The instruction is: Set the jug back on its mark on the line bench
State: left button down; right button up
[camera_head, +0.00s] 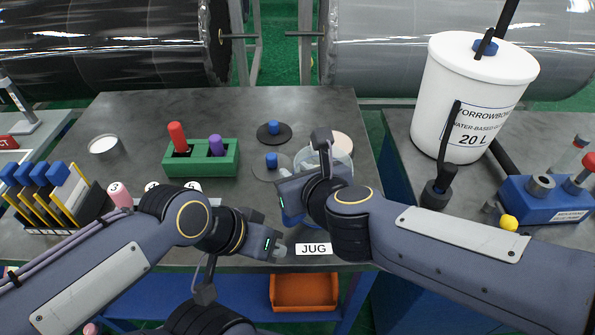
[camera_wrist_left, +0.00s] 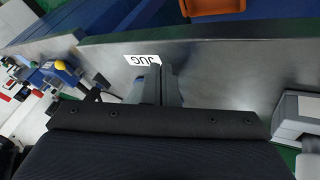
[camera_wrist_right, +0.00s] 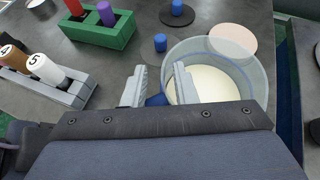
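The jug (camera_wrist_right: 220,85) is a clear round vessel holding cream-coloured liquid. It looks upright in the right wrist view; in the head view my right gripper and wrist hide much of it. My right gripper (camera_wrist_right: 161,75) has its fingers on either side of the jug's blue handle, beside the rim, and appears closed on it. I cannot tell whether the jug touches the bench. The white JUG label (camera_head: 314,249) lies near the bench's front edge. My left gripper (camera_head: 280,250) is shut and empty just left of this label; the label also shows in the left wrist view (camera_wrist_left: 143,60).
A green block (camera_head: 201,158) with red and purple pegs stands behind left. Blue-knobbed discs (camera_head: 274,133) and a pale disc (camera_wrist_right: 233,40) lie near the jug. A white 20 L bucket (camera_head: 470,95) stands on the right bench. An orange bin (camera_head: 304,291) sits below the front edge.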

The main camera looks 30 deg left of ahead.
pick_arm(q)
jog(key=shift+r, duration=0.1)
pick_arm(e)
jog(key=shift+r, duration=0.1)
